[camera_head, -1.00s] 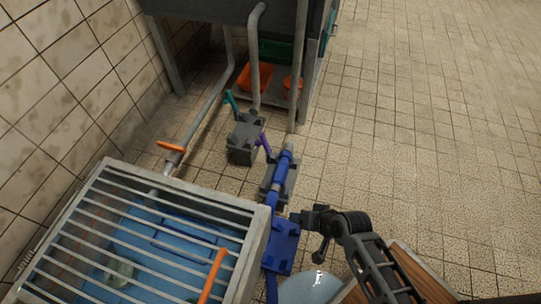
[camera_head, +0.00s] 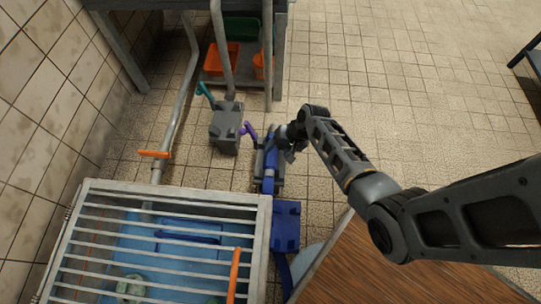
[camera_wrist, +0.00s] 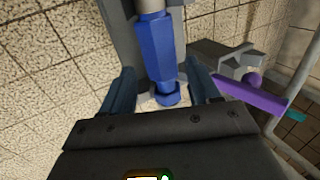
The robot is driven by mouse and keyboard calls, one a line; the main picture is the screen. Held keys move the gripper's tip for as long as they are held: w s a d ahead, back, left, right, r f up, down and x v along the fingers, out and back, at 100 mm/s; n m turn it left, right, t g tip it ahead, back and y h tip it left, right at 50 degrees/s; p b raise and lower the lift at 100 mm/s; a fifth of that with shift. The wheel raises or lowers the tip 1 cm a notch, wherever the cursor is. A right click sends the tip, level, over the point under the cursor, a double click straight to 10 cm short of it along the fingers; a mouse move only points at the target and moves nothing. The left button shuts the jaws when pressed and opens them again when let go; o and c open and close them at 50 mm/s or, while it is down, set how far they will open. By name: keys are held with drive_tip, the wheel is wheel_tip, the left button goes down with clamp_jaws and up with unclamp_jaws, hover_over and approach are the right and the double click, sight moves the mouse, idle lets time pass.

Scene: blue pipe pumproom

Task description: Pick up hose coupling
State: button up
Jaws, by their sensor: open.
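The hose coupling (camera_wrist: 157,48) is a blue cylinder with a grey end, lying in a grey bracket (camera_wrist: 121,28) in the wrist view. In the head view, the coupling (camera_head: 270,160) is partly hidden by my gripper (camera_head: 289,147). My gripper, also in the wrist view (camera_wrist: 163,90), is open. Its two fingers show on either side of the coupling's near blue end, with gaps between. I cannot tell how far above it they are.
A grey block (camera_head: 226,125) with a teal lever and a purple handle (camera_wrist: 248,96) stand close beside the coupling. A barred cage (camera_head: 262,235) over a blue basin is at the front left. Open tiled floor (camera_head: 420,110) lies to the right.

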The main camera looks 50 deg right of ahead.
sight(274, 154)
drive_tip(key=b+x, duration=0.2)
drive_tip(key=x, duration=0.2)
drive_tip(key=shift+w+f, duration=0.1)
drive_tip(key=shift+f, duration=0.05)
drive_tip(key=shift+c, duration=0.3)
drive_tip(key=c, duration=0.9)
drive_tip(key=shift+c, duration=0.2)
drive_tip(key=shift+r+p, duration=0.4)
drive_tip(key=shift+r, duration=0.45)
drive_tip(key=p+v, duration=0.2)
drive_tip(key=v, duration=0.1)
drive_tip(key=shift+w+r, duration=0.3)
drive_tip(key=s+d+r+p, duration=0.4)
drive_tip(key=s+d+r, duration=0.2)
drive_tip(key=d, duration=0.2)
drive_tip(key=s+a+p, duration=0.5)
drive_tip(key=a, duration=0.3)
